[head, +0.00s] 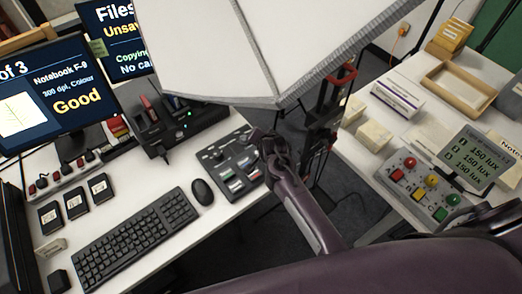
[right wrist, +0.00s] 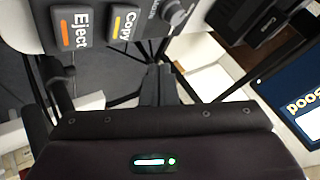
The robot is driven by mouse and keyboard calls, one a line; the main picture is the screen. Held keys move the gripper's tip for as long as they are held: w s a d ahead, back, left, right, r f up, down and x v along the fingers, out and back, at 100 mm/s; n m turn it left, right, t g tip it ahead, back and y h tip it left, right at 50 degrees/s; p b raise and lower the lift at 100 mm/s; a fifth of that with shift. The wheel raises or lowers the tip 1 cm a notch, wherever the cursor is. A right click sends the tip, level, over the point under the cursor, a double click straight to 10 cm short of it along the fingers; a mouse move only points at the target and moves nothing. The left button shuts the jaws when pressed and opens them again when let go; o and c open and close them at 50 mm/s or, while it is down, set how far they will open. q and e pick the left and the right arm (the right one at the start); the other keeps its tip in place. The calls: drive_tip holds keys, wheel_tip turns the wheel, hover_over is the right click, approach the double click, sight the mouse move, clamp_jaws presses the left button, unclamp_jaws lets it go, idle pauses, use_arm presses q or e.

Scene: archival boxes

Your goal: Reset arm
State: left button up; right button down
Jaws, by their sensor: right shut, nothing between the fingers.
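My right arm reaches in from the lower right of the head view. Its dark gripper (head: 268,142) is at the right end of a grey control panel (head: 232,165) with coloured buttons, below the edge of a large white panel. The right wrist view shows the fingertips (right wrist: 158,80) shut with nothing between them. I cannot tell how far the fingers are from the panel. My left gripper is not in view.
A large white panel (head: 225,45) with a grey edge hangs over the desk. A keyboard (head: 137,235), mouse (head: 202,191), drive dock (head: 185,125) and monitors (head: 60,90) occupy the left desk. A button box (head: 420,190) and light meter (head: 470,158) are on the right table.

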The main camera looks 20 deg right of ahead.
idle(0.4)
drive_tip(key=s+d+r+n+g, duration=0.1)
drive_tip(key=s+r+n+g, duration=0.2)
drive_tip(key=s+r+n, duration=0.75)
drive_tip(key=s+d+r+n+g, duration=0.1)
drive_tip(key=s+r+g, duration=0.2)
drive_tip(key=s, duration=1.4)
wheel_tip(320, 180, down, 30)
drive_tip(key=f+b, duration=0.1)
drive_tip(key=b, duration=0.2)
drive_tip(key=s+d+f+g+b, duration=0.1)
drive_tip(key=s+d+f, duration=0.1)
drive_tip(key=s+f, duration=0.8)
drive_tip(key=s+d+f+g+b, duration=0.1)
drive_tip(key=s+f, duration=1)
drive_tip(key=f, duration=0.1)
drive_tip(key=shift+d+f+n+y, duration=0.2)
drive_tip(key=shift+d+n+y, duration=0.1)
drive_tip(key=shift+d+n, duration=0.1)
drive_tip(key=shift+s, duration=0.15)
